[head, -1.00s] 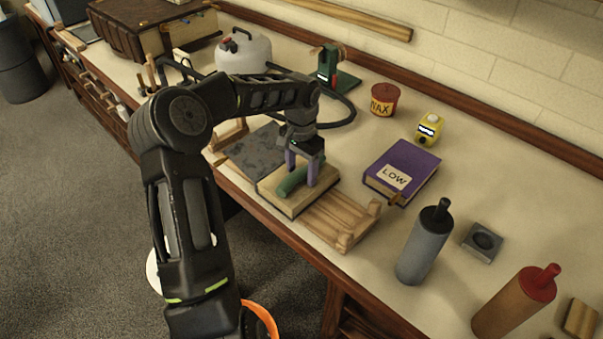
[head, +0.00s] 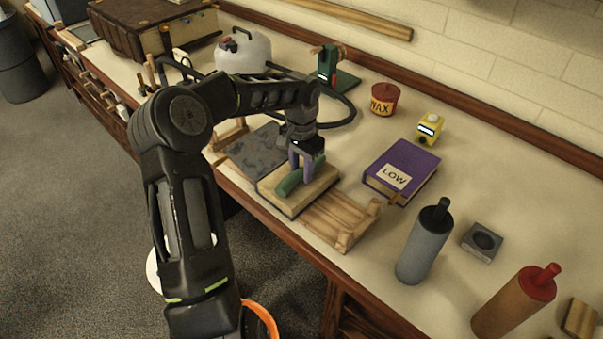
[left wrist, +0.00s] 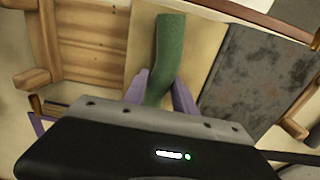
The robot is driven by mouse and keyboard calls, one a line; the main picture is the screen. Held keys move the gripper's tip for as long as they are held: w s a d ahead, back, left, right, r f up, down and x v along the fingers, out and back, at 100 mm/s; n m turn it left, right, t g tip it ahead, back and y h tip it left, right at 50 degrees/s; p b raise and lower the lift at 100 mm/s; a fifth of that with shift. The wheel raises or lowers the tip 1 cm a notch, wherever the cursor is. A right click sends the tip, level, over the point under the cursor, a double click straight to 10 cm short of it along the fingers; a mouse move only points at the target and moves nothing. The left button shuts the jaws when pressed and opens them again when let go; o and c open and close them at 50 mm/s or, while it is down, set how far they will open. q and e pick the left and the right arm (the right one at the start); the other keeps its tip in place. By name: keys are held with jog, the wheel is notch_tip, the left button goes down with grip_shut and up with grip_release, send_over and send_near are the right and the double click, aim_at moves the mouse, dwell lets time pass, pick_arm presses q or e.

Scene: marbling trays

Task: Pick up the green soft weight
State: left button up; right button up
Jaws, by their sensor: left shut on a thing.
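The green soft weight (head: 289,184) is a long, rounded green roll on the pale cover of a book (head: 322,188) in the head view. In the left wrist view the green soft weight (left wrist: 169,50) runs away from between the purple fingers. My left gripper (head: 301,172) points down at the book, its two purple fingers closed on the weight's sides. It also shows in the left wrist view (left wrist: 159,90). Whether the weight is clear of the cover cannot be told. My right gripper is not in view.
The book lies between a wooden cradle (head: 347,232) and a dark mottled slab (head: 254,153). A purple book marked LOW (head: 412,163), a wax tin (head: 384,99), a yellow device (head: 430,128) and a grey bottle (head: 423,245) stand to the right. Some bench between them is clear.

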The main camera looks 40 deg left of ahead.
aim_at(302, 169)
pick_arm(q)
grip_shut()
jog(key=shift+r, duration=0.15)
jog(key=shift+r, duration=0.35)
notch_tip(302, 169, up, 9)
jog(key=shift+r+b, duration=0.1)
jog(key=shift+b, duration=0.35)
